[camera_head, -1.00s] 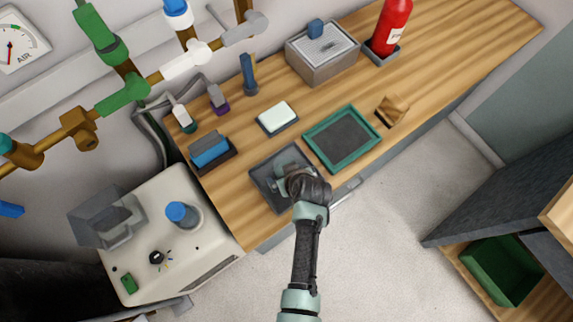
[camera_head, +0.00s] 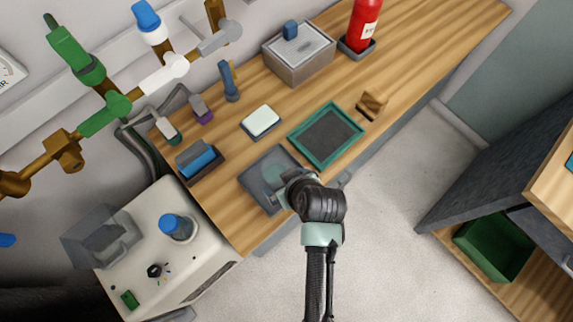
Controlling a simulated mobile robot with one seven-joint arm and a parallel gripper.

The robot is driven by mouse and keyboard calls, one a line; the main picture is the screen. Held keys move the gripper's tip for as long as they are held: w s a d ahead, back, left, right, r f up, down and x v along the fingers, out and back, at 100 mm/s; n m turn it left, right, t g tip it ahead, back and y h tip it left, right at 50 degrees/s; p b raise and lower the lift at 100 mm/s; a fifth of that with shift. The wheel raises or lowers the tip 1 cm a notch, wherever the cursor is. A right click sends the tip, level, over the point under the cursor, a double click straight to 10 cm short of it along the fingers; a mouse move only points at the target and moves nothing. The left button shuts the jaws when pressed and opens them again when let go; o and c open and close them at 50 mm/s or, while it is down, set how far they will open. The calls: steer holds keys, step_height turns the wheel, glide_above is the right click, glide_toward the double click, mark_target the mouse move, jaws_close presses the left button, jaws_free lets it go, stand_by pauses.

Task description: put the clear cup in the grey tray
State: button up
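The grey tray (camera_head: 256,188) lies on the wooden bench near its front edge, left of a green-rimmed tray. A faint, pale-green round shape (camera_head: 274,171) shows inside the grey tray; it may be the clear cup, but it is too faint to be sure. My gripper (camera_head: 281,187) is at the right front part of the grey tray, low over it. The wrist hides part of the tray and most of the fingers, so I cannot tell whether they are open or whether they touch the round shape.
A green-rimmed tray (camera_head: 327,134) is right of the grey tray. A pale block (camera_head: 261,121), a blue item in a dark holder (camera_head: 199,160), a metal box (camera_head: 299,56) and a red cylinder (camera_head: 364,23) stand around. A white machine (camera_head: 205,250) is left; a green bin (camera_head: 494,247) is right.

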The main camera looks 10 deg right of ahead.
steer(key=w+r+m+t, duration=0.1)
steer(key=w+r+t, duration=0.4)
steer(key=r, duration=0.8)
steer(key=w+a+r+m+t+h, duration=0.1)
steer(key=w+r+t, duration=0.35)
steer(key=r, duration=0.85)
steer(key=w+r+t, duration=0.2)
steer(key=w+r, duration=0.5)
steer(key=r, duration=0.6)
steer(key=s+r+m+t, duration=0.1)
steer(key=s+r+t, duration=0.2)
steer(key=r, duration=0.7)
steer(key=s+r+m+t+h, duration=0.1)
steer(key=s+r+t, duration=0.3)
steer(key=r, duration=0.7)
steer(key=s+a+r+m+t, duration=0.1)
steer(key=s+r+t, duration=0.2)
steer(key=s+r, duration=0.4)
step_height(320, 180, up, 4)
steer(key=shift+r+h, duration=0.15)
steer(key=shift+h, duration=0.15)
steer(key=shift+t, duration=0.25)
